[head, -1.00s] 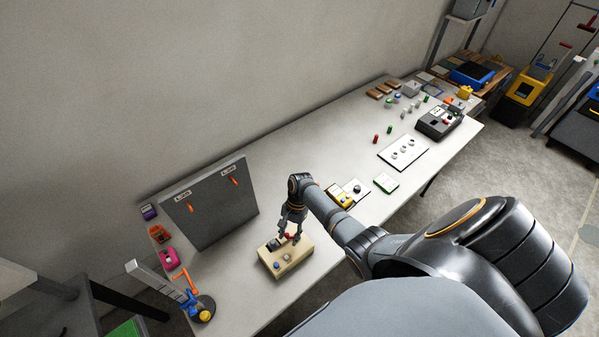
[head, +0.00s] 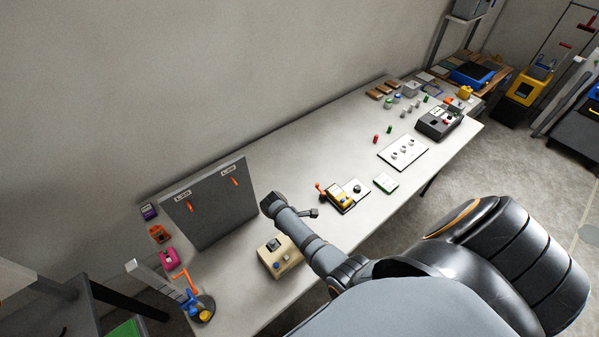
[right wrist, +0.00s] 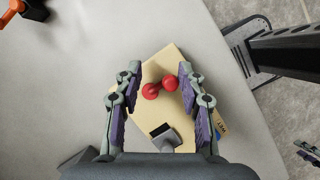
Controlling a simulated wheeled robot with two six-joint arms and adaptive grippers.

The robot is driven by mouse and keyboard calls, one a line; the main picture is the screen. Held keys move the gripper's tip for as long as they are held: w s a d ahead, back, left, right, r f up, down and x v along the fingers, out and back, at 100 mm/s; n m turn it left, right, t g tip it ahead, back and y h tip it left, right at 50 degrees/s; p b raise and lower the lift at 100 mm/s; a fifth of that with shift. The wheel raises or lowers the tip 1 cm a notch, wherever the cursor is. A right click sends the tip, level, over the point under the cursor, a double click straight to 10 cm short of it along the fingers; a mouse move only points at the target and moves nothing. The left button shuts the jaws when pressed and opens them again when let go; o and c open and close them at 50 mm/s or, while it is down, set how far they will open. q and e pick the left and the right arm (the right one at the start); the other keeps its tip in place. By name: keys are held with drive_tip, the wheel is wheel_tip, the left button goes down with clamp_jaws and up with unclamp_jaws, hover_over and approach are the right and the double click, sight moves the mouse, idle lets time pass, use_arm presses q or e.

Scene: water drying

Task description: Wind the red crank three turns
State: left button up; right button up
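The red crank (right wrist: 152,91) sits on a beige box (right wrist: 205,140), with two round red ends, in the right wrist view. My right gripper (right wrist: 159,75) is open above it. Its fingers stand to either side of the crank in that picture, with gaps between. The head view shows the box (head: 277,262) near the table's front edge, but my right forearm hides the crank and most of the gripper. A jointed grey piece (right wrist: 308,152) at the wrist view's right edge may belong to my left gripper; its opening is unclear. The head view does not show my left arm.
A black switch (right wrist: 163,133) is on the box near the crank. A grey panel (head: 215,205) with orange levers stands behind it. A stand with an orange crank (head: 185,283) is to the left, a yellow device (head: 340,199) to the right. Bare table (head: 300,150) lies behind.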

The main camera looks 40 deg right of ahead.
drive_tip(key=n, duration=0.2)
drive_tip(key=n+t, duration=0.1)
drive_tip(key=n, duration=0.1)
drive_tip(key=w+d+n+t, duration=0.1)
drive_tip(key=n, duration=0.1)
drive_tip(key=shift+h, duration=0.3)
drive_tip(key=n+t, duration=0.1)
drive_tip(key=n, duration=0.2)
drive_tip(key=shift+w+d+n+t, duration=0.15)
drive_tip(key=shift+w+n+t, duration=0.2)
drive_tip(key=shift+n+t, duration=0.05)
drive_tip(key=n, duration=0.1)
drive_tip(key=w+n+t, duration=0.1)
drive_tip(key=n, duration=0.1)
drive_tip(key=shift+n+y, duration=0.3)
drive_tip(key=shift+y, duration=0.1)
drive_tip(key=n, duration=0.2)
drive_tip(key=w+n+t+y, duration=0.1)
drive_tip(key=n, duration=0.2)
drive_tip(key=shift+t+y, duration=0.3)
drive_tip(key=b+v, duration=0.1)
drive_tip(key=v, duration=0.9)
drive_tip(key=shift+a+r, duration=0.2)
drive_tip(key=shift+a, duration=0.05)
